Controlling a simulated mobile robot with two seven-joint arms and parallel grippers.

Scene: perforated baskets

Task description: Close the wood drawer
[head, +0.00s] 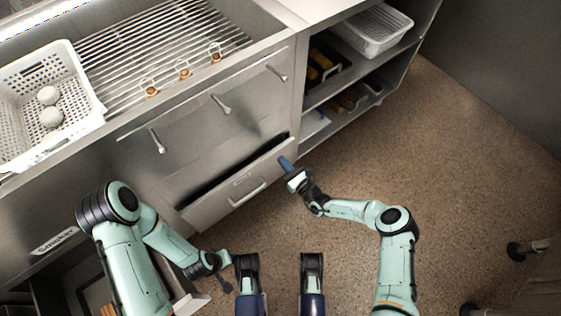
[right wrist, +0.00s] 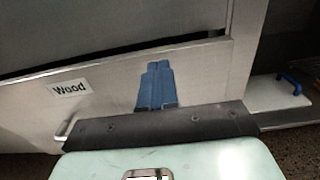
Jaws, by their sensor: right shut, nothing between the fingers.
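The wood drawer (head: 225,197) is a metal front low in the cabinet, with a bar handle and a small label. A dark gap along its top edge shows it partly open. In the right wrist view the drawer front (right wrist: 205,75) fills the middle and its label reads "Wood". My right gripper (head: 286,163) is shut and empty, its blue fingers close to the drawer's right end. The fingers (right wrist: 157,85) point at the front; contact cannot be told. My left gripper (head: 223,273) is low at the left, away from this drawer; its fingers are unclear.
A grill with knobs is above the drawer, beside a white perforated basket (head: 95,97) holding two round pale items. Open shelves (head: 347,85) at right hold another basket (head: 378,38). Another compartment (head: 75,272) stands open at lower left, near a "Smoker" label.

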